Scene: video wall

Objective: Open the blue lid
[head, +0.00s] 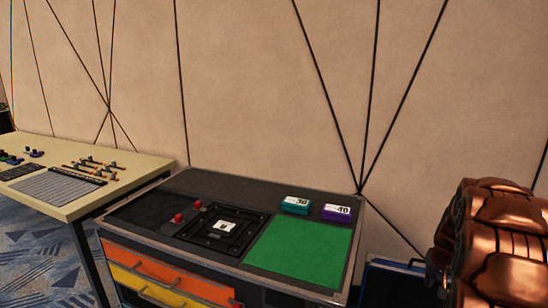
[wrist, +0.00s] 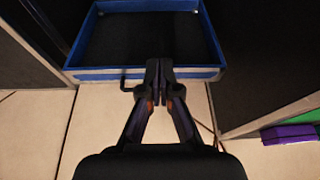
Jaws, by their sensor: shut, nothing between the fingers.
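A blue-edged case or lid (wrist: 105,74) with a dark inner face fills the top middle of the wrist view. A small dark handle or latch (wrist: 128,82) sits on its near blue edge. I cannot tell whether the dark area is a lid panel or an open inside. In the head view, part of the blue edge (head: 385,263) shows at the bottom right, beside the cabinet. My gripper (wrist: 159,68) is shut and empty, its fingertips over the near blue edge; contact cannot be told. The head view does not show the fingers.
A black cabinet (head: 258,193) with orange (head: 165,264) and yellow drawers stands left of the blue-edged thing. On top are a green mat (head: 300,252), a teal box (head: 296,205) and a purple box (head: 337,212). A panelled wall (head: 245,90) is behind. A cream table (head: 128,160) stands further left.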

